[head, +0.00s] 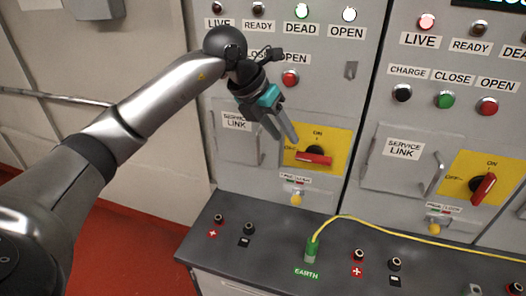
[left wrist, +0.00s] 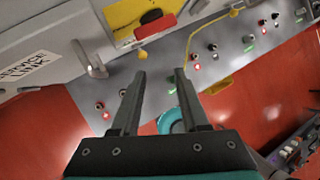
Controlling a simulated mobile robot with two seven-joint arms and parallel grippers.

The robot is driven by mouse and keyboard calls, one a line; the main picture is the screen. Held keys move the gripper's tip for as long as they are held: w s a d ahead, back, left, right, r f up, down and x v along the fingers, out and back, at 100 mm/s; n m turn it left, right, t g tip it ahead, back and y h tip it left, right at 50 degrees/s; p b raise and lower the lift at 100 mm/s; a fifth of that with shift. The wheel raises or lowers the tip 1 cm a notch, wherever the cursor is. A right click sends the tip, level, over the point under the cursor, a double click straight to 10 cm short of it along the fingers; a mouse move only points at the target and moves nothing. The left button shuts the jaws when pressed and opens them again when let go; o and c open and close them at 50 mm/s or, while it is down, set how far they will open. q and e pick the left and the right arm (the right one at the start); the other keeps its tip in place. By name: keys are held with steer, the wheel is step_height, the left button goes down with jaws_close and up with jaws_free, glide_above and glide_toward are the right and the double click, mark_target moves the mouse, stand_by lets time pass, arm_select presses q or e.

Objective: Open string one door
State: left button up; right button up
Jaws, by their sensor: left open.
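The left cabinet's SERVICE LINK door (head: 236,147) looks shut. Its right side is partly behind my left gripper (head: 283,137) in the head view. In the left wrist view the door's label (left wrist: 28,68) and silver handle (left wrist: 93,60) show at upper left. My left gripper (left wrist: 160,76) is open and empty, its fingers apart from the handle, which lies to their left. The left cabinet's red rotary switch (head: 314,159) lies level on its yellow plate. The DEAD lamp (head: 301,11) and OPEN lamp (head: 349,14) are lit. My right gripper is out of view.
The right cabinet has a SERVICE LINK door (head: 400,169), a tilted red switch (head: 483,189) and a lit LIVE lamp (head: 427,22). A yellow cable (head: 390,229) runs from a green plug (head: 311,250) across the grey ledge (head: 275,262). The red floor (head: 120,250) at left is clear.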

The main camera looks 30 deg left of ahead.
mark_target(259, 149)
arm_select(q)
steer(key=a+r+n+y, duration=0.2)
steer(key=a+y, duration=0.2)
steer(key=a, duration=0.4)
steer(key=x, duration=0.4)
steer(key=p+x, duration=0.1)
steer(key=x, duration=0.4)
steer(key=s+x, duration=0.1)
steer(key=x, duration=0.4)
steer(key=shift+d+f, duration=0.3)
steer(key=shift+f, duration=0.2)
steer(key=shift+g, duration=0.3)
jaws_close()
steer(key=shift+d+h, duration=0.1)
steer(key=shift+h, duration=0.2)
